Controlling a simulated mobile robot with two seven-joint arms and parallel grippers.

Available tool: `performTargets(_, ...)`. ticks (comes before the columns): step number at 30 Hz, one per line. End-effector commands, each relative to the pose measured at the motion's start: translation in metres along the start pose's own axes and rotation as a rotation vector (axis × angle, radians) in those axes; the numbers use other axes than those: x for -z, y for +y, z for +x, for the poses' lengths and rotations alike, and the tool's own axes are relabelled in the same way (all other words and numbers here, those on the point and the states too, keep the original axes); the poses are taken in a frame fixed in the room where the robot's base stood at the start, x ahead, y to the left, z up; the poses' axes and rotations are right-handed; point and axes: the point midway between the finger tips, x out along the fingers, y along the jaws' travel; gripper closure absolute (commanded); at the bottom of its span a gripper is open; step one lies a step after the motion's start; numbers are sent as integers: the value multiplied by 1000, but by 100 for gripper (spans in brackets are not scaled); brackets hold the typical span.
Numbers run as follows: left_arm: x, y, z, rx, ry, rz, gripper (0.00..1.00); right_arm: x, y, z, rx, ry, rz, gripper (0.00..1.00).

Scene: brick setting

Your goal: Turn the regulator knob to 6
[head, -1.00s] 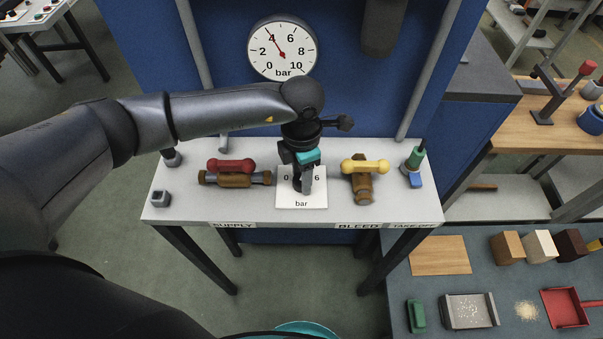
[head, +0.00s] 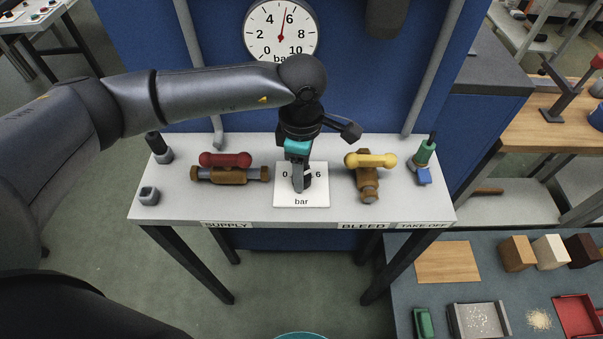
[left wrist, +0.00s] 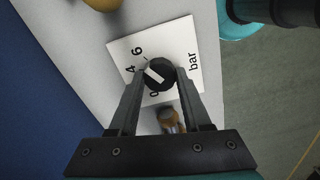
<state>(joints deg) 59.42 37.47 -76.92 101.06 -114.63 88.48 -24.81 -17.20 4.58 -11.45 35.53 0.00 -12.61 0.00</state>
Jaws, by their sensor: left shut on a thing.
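The dark round regulator knob (left wrist: 160,72) with a white pointer bar sits on a white dial plate (left wrist: 118,50) marked with numbers and "bar". In the left wrist view the bar points toward the 4 side of the scale; its exact reading is hard to tell. My left gripper (left wrist: 160,82) is shut on the knob, one finger on each side. In the head view my left gripper (head: 300,186) comes down onto the dial plate (head: 316,200) and hides most of the knob. My right gripper is out of view.
A red-handled supply valve (head: 228,160) lies left of the dial, and a yellow-handled bleed valve (head: 371,160) right of it. A green-and-blue take-off fitting (head: 424,162) is at the table's right end. A blue panel (head: 150,60) stands behind.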

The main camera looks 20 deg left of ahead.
Motion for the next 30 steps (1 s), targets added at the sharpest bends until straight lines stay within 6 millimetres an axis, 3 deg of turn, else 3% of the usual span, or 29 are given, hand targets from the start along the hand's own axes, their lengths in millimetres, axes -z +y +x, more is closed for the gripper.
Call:
performTargets(20,0,0,-1,-2,-1,71,100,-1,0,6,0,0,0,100)
performTargets(21,0,0,-1,-2,-1,71,48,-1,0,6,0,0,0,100)
performTargets(28,0,0,-1,-1,-1,69,23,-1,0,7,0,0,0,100)
performTargets(30,0,0,0,-1,-1,69,22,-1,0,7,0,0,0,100)
